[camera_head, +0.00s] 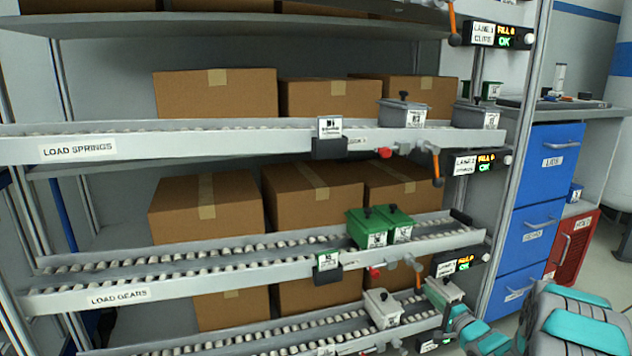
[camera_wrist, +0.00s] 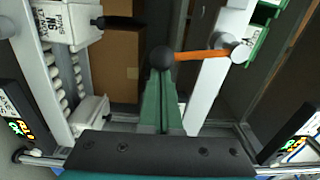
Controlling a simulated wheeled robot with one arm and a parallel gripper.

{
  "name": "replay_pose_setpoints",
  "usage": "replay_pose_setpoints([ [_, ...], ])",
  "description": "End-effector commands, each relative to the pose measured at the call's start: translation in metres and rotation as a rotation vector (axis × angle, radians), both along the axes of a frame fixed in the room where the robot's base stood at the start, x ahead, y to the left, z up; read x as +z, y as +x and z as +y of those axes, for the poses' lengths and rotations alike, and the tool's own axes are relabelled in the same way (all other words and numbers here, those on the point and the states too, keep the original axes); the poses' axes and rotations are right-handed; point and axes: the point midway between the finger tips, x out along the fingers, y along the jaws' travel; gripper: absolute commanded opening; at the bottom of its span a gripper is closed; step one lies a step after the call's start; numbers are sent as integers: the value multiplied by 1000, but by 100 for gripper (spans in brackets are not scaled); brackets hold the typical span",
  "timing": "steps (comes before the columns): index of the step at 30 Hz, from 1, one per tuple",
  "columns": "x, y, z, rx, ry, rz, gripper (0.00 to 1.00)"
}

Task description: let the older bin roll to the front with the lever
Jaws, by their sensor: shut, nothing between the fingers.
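An orange lever (camera_wrist: 203,55) with a black ball knob (camera_wrist: 162,58) shows in the wrist view. It hangs from a grey pivot on the rail of the middle lane, below two green bins (camera_head: 367,228). My gripper (camera_wrist: 163,84) is shut and empty, its green fingers pointing at the knob. The tips are at or just short of the knob; I cannot tell if they touch. In the head view my arm comes in at the lower right, and the fingertips are hard to make out. The green bins stand one behind the other on the rollers.
Grey bins (camera_head: 382,308) stand on the lowest lane, close beside my fingers in the wrist view (camera_wrist: 68,22). The upper lane has another orange lever (camera_head: 436,166) and grey bins (camera_head: 404,113). Lane displays (camera_head: 478,163) sit by the right post. Blue drawers (camera_head: 546,165) stand right.

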Motion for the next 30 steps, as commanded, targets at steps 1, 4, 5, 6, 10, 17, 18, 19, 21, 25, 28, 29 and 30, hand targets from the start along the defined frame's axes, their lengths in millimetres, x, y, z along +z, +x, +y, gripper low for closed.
replay_pose_setpoints([
  [1,0,-1,3,2,0,0,0],
  [4,0,-2,6,2,0,0,0],
  [5,0,-2,7,2,0,0,0],
  [6,1,-3,8,2,-1,0,0],
  [10,1,-5,13,2,-1,0,0],
  [17,1,-7,21,3,-3,-1,0],
  [18,1,-7,22,3,-2,-1,0],
  [19,1,-8,23,3,-2,-1,0],
  [21,1,-8,25,2,-2,-1,0],
  [25,1,-10,29,2,-2,-1,0],
  [28,1,-12,33,1,-2,0,0],
  [29,1,-12,34,1,-1,1,0],
  [30,1,-13,35,2,-1,1,0],
])
